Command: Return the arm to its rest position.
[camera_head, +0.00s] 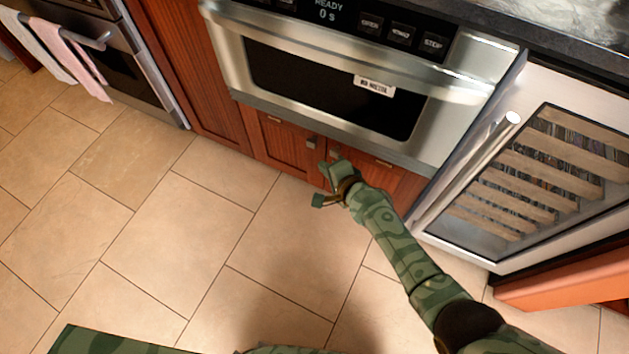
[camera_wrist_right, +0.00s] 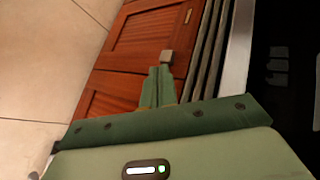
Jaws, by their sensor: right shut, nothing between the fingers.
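My right arm comes in from the lower right in the head view. Its green camouflage gripper (camera_head: 325,168) is shut and empty, in front of the wooden cabinet doors (camera_head: 285,140) below the microwave. In the right wrist view the two fingers (camera_wrist_right: 158,86) lie together, their tips appearing close to a small square cabinet knob (camera_wrist_right: 166,56); I cannot tell if they touch it. The stainless microwave drawer (camera_head: 445,120) looks shut, and its display reads "READY 0 s". My left gripper is not in view.
A glass-fronted cooler (camera_head: 540,180) with a long bar handle (camera_head: 465,170) stands right of the microwave, close to my forearm. An oven (camera_head: 130,60) with towels (camera_head: 75,50) on its handle is at upper left. The tiled floor (camera_head: 170,225) is clear.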

